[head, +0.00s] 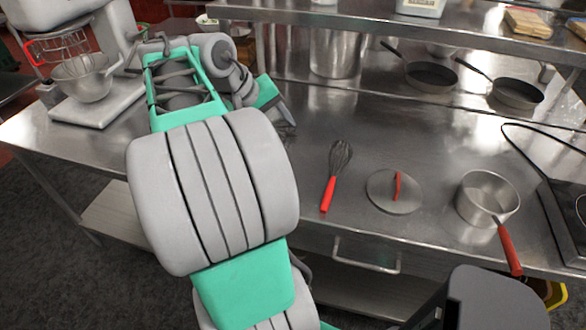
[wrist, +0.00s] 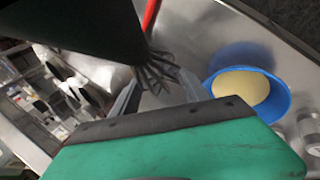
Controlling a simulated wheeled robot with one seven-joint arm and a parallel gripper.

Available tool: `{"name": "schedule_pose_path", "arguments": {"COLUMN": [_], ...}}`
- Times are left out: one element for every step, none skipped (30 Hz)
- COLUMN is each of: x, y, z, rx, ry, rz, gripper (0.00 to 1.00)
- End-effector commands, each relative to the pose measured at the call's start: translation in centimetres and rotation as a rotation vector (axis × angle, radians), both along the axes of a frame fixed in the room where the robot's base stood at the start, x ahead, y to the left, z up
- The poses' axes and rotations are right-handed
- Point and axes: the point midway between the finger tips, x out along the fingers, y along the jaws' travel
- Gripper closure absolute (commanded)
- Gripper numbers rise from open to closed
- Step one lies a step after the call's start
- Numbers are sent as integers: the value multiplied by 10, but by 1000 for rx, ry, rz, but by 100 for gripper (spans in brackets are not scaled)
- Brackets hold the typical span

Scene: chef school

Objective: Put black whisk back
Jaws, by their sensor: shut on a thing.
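My gripper (head: 281,112) is low over the steel counter at the left, partly hidden by my arm. In the wrist view its fingers (wrist: 155,92) are closed around the black whisk (wrist: 157,72), whose dark wires show between them. A large black shape fills the upper left of that view; I cannot tell whether it is the whisk's handle. A separate red-handled whisk (head: 328,193) lies on the counter, right of my gripper. A red handle also shows behind the wires in the wrist view.
A blue bowl (wrist: 282,103) with pale yellow contents stands near the gripper. A lid (head: 385,200) and a red-handled saucepan (head: 484,190) are on the counter's right. Two black pans (head: 431,75) stand behind, under a shelf (head: 420,27). A stand mixer (head: 105,104) is at the left.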

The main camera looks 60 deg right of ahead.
Motion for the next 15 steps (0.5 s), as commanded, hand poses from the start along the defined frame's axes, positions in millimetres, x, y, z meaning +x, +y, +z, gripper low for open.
{"name": "schedule_pose_path", "arguments": {"x": [-3, -3, -3, -2, -1, 1, 2, 3, 5, 7, 8, 9, 10, 11, 12], "y": [-5, -9, -16, -23, -31, -42, -51, -60, -71, -80, -88, -97, -102, -108, -115], "z": [-2, -3, -7, -10, -13, -18, -22, -25, -31, -33, -38, -46, -55, -62, -69], "rx": [1, 1, 3, 3, 2, 3, 4, 4, 3, 2, 4, 4, 5, 5, 3], "ry": [1, 3, 4, 4, 4, 4, 5, 4, 4, 4, 4, 4, 5, 4, 4], "rz": [-7, -9, -10, -11, -11, -11, -11, -10, -11, -11, -10, -9, -8, -8, -8], "gripper": [89, 89, 89, 89, 89, 89, 89, 89, 89, 89, 89, 89, 89, 89, 89]}}
